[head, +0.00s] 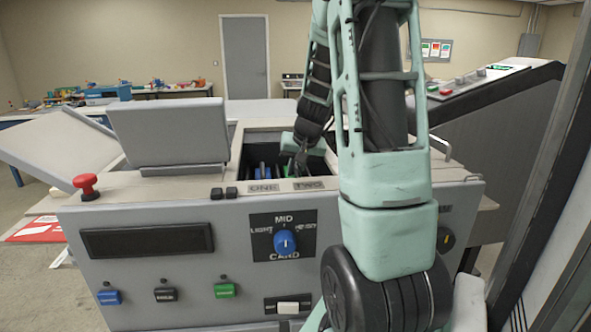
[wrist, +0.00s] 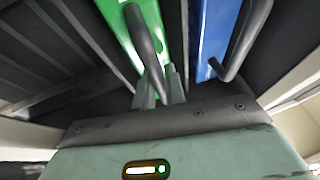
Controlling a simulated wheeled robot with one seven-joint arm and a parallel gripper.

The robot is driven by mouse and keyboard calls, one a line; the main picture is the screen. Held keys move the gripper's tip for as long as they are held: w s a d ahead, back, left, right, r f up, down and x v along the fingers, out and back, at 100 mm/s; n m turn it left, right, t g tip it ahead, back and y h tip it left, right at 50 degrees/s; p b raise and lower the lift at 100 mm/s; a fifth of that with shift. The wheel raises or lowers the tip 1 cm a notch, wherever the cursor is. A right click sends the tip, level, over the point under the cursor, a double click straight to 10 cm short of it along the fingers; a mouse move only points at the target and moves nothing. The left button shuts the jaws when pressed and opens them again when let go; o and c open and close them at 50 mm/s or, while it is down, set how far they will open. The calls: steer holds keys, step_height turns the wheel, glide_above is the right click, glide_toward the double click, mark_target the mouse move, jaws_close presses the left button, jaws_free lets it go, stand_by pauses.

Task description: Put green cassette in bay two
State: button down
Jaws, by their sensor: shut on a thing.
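The green cassette (wrist: 112,22) fills the upper middle of the wrist view, with a dark bar handle. My gripper (wrist: 158,88) is shut on that handle. In the head view my gripper (head: 300,160) reaches down into the open top of the grey machine, and the cassette under it is mostly hidden by the arm and rim. The bays are labelled ONE (head: 263,188) and TWO (head: 309,184) on the front rim. A blue cassette (wrist: 213,30) with its own handle stands beside the green one. I cannot tell how deep the green cassette sits.
A raised grey lid (head: 168,135) stands left of the opening. The front panel (head: 160,275) carries a blue dial (head: 285,241), several buttons and a red emergency knob (head: 86,186) above. Dark ribbed walls (wrist: 45,50) lie close left of the green cassette.

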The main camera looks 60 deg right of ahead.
steer(key=shift+f, duration=0.15)
steer(key=c, duration=1.4)
jaws_free()
steer(key=shift+o, duration=0.2)
steer(key=v, duration=1.7)
steer(key=shift+s, duration=0.2)
